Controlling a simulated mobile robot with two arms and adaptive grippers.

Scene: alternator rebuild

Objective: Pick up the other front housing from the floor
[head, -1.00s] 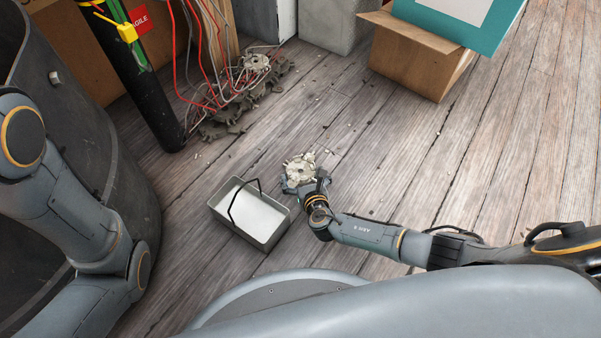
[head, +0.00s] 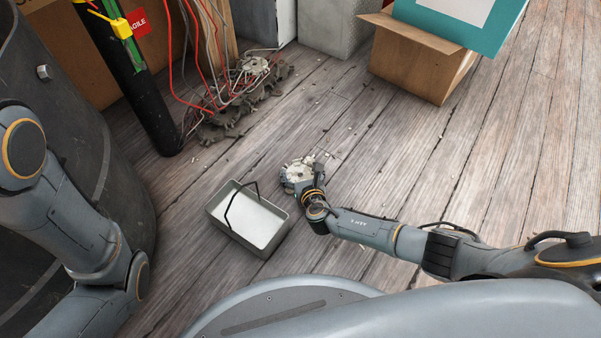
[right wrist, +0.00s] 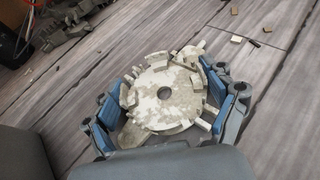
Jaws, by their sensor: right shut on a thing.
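In the head view my right gripper (head: 308,182) partly covers the housing. I cannot tell whether the housing touches the floor. A second pale housing (head: 254,66) lies among the wires and grey debris at the back. My left arm shows at the left, but its gripper is out of view.
A metal tray (head: 266,254) with a black handle and a white inside stands just left of my right gripper. Tangled red and grey wires (head: 205,70) hang over debris. A cardboard box (head: 415,68) stands at the back right. The wooden floor (head: 430,150) is mostly clear.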

